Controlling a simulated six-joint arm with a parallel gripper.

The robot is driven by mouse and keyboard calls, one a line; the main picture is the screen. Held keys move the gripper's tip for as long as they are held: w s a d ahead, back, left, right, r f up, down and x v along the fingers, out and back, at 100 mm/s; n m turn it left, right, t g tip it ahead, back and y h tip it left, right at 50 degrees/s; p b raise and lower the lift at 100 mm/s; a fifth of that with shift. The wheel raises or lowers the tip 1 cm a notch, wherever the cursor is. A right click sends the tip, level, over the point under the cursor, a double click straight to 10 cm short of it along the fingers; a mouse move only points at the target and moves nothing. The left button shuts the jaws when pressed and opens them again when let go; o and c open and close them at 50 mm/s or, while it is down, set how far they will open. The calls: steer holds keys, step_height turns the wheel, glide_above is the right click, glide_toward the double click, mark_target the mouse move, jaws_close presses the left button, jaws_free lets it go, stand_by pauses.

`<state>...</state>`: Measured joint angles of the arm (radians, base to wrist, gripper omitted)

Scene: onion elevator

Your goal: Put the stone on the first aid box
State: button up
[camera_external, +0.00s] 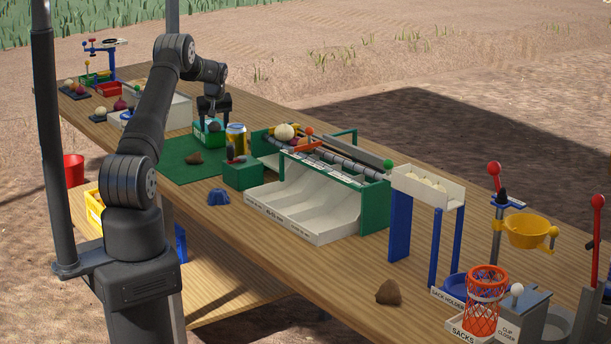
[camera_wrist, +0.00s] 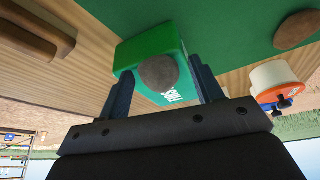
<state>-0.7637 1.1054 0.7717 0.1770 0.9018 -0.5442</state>
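The first aid box is a green box (camera_external: 208,138) with white lettering on its side, near the far edge of the green mat. It also shows in the wrist view (camera_wrist: 150,46). A rounded grey-brown stone (camera_wrist: 158,72) appears on top of the box; in the external view it is small and dark (camera_external: 214,127). My gripper (camera_external: 213,113) is just above the box. In the wrist view its two fingers (camera_wrist: 161,74) stand apart on either side of the stone, with visible gaps. Exact contact under the stone is hidden.
A brown lump (camera_external: 194,157) lies on the green mat (camera_external: 176,174). A yellow can (camera_external: 236,138) stands close right of the box, with a green block (camera_external: 242,175) nearer the camera. A white bin (camera_external: 168,110) is to the left.

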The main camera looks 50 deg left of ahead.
mark_target(214, 124)
steer(key=v, duration=1.2)
steer(key=shift+r, duration=0.2)
steer(key=x, duration=1.2)
steer(key=shift+a+r, duration=0.1)
steer(key=shift+r, duration=1.6)
